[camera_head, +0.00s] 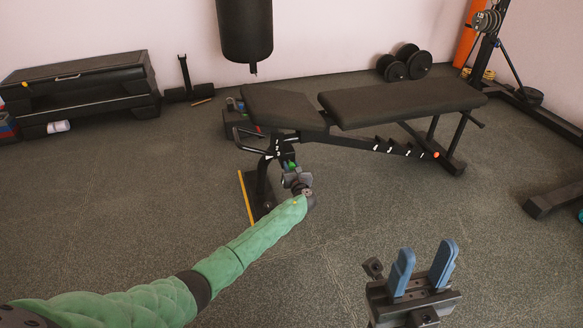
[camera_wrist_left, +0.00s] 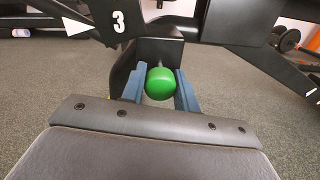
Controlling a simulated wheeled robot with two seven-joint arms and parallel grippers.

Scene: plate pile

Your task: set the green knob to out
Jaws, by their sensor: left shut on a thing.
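The green knob (camera_wrist_left: 160,83) is a round ball on the black frame of the weight bench. In the left wrist view it sits between the blue fingers of my left gripper (camera_wrist_left: 160,90), which is shut on it. How far the knob is pulled cannot be told.
The bench's black backrest (camera_head: 403,101) and seat (camera_head: 283,107) lie above and behind the knob. A white 3 marks the frame (camera_wrist_left: 118,22) close to the knob. A punching bag (camera_head: 245,30), step platforms (camera_head: 82,92) and dumbbells (camera_head: 405,63) stand near the wall. The front floor is clear.

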